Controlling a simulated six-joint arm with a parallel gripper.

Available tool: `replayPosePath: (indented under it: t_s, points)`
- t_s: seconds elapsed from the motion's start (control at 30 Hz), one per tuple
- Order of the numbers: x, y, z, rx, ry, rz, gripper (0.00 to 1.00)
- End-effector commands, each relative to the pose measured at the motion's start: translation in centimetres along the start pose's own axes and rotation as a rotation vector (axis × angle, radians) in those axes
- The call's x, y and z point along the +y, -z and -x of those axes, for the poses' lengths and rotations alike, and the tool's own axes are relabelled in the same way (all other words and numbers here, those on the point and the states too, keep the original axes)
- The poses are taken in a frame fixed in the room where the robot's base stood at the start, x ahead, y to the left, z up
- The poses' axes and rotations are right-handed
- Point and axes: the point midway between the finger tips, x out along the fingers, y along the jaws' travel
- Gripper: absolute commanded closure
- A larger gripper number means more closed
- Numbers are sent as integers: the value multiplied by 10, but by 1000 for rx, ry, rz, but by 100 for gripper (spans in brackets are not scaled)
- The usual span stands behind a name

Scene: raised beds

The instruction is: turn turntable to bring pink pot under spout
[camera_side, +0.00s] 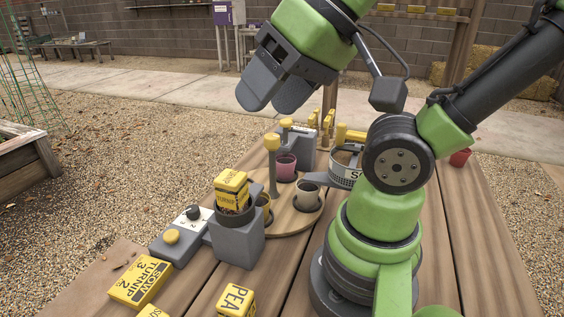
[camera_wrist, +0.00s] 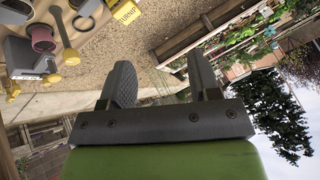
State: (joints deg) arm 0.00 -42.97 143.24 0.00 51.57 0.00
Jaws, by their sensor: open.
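The round wooden turntable (camera_side: 283,219) lies on the plank table. The pink pot (camera_side: 286,168) stands upright at its back edge; it also shows in the wrist view (camera_wrist: 43,40). A yellow-topped post (camera_side: 272,146) rises in front of the pink pot. I cannot clearly make out the spout. My gripper (camera_side: 276,100) is high above the far side of the table, apart from everything. Its fingers are open and empty in the wrist view (camera_wrist: 161,72).
A grey stand (camera_side: 238,240) holding a turnip packet (camera_side: 231,187) is at the turntable's left front. A control box (camera_side: 182,236) with a yellow button is beside it. Seed packets lie in front. Air around my gripper is clear.

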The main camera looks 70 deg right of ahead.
Motion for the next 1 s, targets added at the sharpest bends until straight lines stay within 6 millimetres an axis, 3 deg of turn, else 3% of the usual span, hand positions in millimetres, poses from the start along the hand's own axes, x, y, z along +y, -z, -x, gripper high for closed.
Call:
replayPosePath:
  t_s: [0.47, 0.53, 0.63, 0.83, 1.0]
  points:
    - [0, 0, 0, 0, 0, 0, 44]
    - [0, 0, 0, 0, -1, 1, 37]
    - [2, 6, -2, -10, -21, 34, 37]
    - [25, 46, -16, -131, -150, 303, 37]
    - [73, 87, -37, -339, -209, 624, 37]
